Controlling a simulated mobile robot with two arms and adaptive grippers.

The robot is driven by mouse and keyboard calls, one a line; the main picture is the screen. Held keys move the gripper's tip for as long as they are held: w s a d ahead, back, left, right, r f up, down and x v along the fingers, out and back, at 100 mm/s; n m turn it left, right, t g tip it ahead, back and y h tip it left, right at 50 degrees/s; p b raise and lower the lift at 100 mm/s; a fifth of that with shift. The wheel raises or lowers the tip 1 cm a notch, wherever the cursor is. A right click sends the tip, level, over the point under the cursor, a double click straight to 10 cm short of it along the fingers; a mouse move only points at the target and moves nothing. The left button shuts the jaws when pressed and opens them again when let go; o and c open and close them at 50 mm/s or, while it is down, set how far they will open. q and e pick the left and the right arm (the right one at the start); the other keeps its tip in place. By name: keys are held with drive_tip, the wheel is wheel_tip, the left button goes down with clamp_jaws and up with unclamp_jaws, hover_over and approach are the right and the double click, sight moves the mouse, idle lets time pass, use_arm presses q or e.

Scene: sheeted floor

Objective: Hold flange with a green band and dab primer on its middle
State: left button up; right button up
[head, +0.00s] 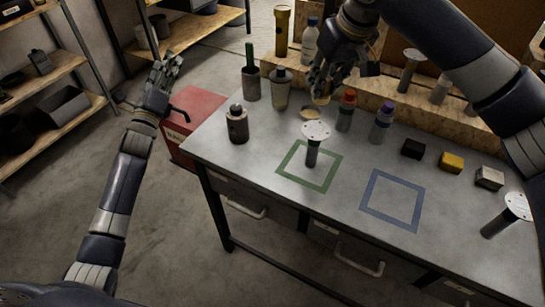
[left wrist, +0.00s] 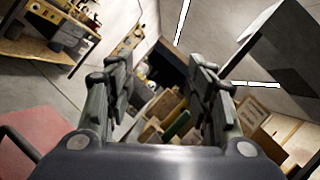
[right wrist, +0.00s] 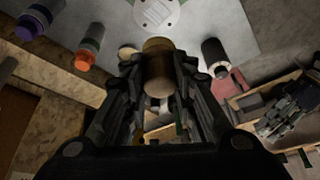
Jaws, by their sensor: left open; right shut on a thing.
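A flange (head: 316,131) with a pale holed disc on a dark stem stands upright inside the green square (head: 291,177) on the table. Its disc also shows at the top of the right wrist view (right wrist: 157,10). I cannot make out a green band on it. My right gripper (head: 323,88) is shut on a tan-brown cylindrical dabber (right wrist: 158,70), above the table just behind the flange and apart from it. A small yellowish disc (head: 310,112) lies on the table beneath. My left gripper (head: 166,72) is open and empty, left of the table; its fingers are spread (left wrist: 160,95).
Another flange (head: 517,206) lies tilted at the table's right. The blue square (head: 367,205) is empty. Orange-capped (head: 346,112) and purple-capped (head: 381,124) bottles, a dark jar (head: 237,125) and small blocks (head: 451,163) stand around. A red box (head: 195,108) is left of the table.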

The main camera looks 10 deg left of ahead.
use_arm(q)
drive_tip(key=d+m+h, duration=0.4)
drive_tip(key=d, duration=0.2)
drive_tip(key=m+g+h, duration=1.1)
drive_tip(key=m, duration=0.4)
approach(309, 144)
drive_tip(key=shift+a+f, duration=0.1)
drive_tip(key=shift+a, duration=0.1)
drive_tip(key=shift+d+f, duration=0.1)
drive_tip(key=shift+d, duration=0.15)
drive_tip(key=x, duration=1.1)
drive_tip(key=shift+w+d, duration=0.2)
drive_tip(key=shift+w, duration=0.05)
clamp_jaws()
